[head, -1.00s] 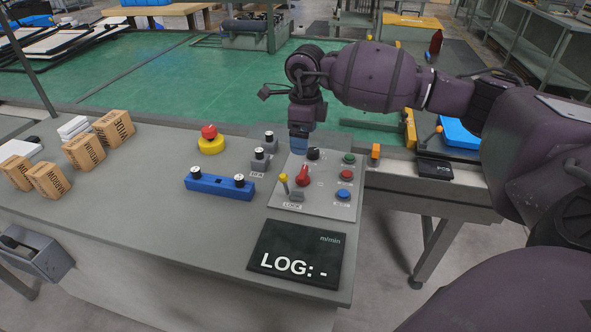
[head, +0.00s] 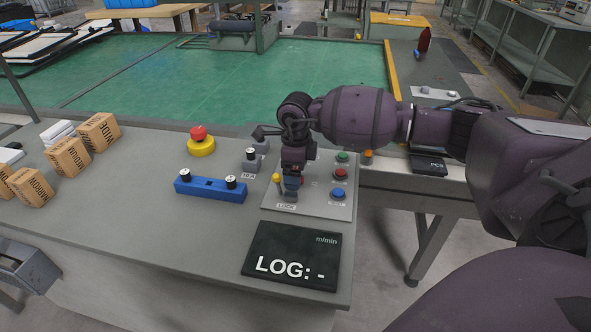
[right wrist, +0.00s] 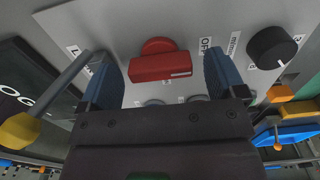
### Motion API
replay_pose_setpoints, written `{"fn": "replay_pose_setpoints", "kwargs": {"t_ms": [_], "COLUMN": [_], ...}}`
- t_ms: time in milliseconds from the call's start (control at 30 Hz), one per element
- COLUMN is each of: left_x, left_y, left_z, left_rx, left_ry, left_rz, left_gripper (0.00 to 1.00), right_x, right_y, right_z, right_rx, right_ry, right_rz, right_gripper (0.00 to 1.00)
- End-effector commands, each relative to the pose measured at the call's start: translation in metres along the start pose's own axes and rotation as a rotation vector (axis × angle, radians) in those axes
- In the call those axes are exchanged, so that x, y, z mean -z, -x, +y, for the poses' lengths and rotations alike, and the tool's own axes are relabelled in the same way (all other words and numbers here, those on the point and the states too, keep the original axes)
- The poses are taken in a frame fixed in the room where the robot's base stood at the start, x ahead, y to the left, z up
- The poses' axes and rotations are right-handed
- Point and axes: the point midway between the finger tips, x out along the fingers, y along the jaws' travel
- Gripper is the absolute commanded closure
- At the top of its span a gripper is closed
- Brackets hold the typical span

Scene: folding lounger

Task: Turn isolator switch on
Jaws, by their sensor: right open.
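The red rotary switch (right wrist: 160,62) sits on the light grey control panel (head: 322,207). In the right wrist view its bar handle lies across the picture between my two blue fingers, and an "OFF" label is to its right. My right gripper (right wrist: 159,60) is open, with one finger on each side of the red switch and visible gaps. In the head view the right gripper (head: 291,187) points down over the panel and hides most of the switch. I cannot tell how deep the fingertips reach around it. My left gripper is not in view.
A yellow-tipped lever (head: 277,179) stands close left of the gripper. A black knob (right wrist: 272,47) shows beyond the right finger. Green, red and blue buttons (head: 338,193) are on the panel's right. A blue block (head: 210,189) and a dark display (head: 291,255) are nearby.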

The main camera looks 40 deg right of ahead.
Motion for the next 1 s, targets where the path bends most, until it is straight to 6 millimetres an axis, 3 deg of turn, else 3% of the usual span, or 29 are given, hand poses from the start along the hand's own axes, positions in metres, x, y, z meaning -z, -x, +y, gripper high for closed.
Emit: {"fn": "replay_pose_setpoints", "kwargs": {"t_ms": [200, 533, 1000], "left_x": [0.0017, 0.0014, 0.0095], "left_y": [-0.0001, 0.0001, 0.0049], "left_z": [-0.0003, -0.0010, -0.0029], "left_rx": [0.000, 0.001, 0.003], "left_ry": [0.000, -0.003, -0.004], "left_rz": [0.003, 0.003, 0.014], "left_gripper": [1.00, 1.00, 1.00], "right_x": [-0.0001, -0.0002, -0.0006], "right_y": [0.0003, 0.0005, 0.0043], "right_z": [0.0000, 0.0000, -0.0002], "right_rx": [0.000, 0.001, 0.002], "right_ry": [0.000, 0.000, -0.126], "right_rz": [-0.001, -0.001, -0.005], "right_gripper": [0.11, 0.60, 0.60]}}
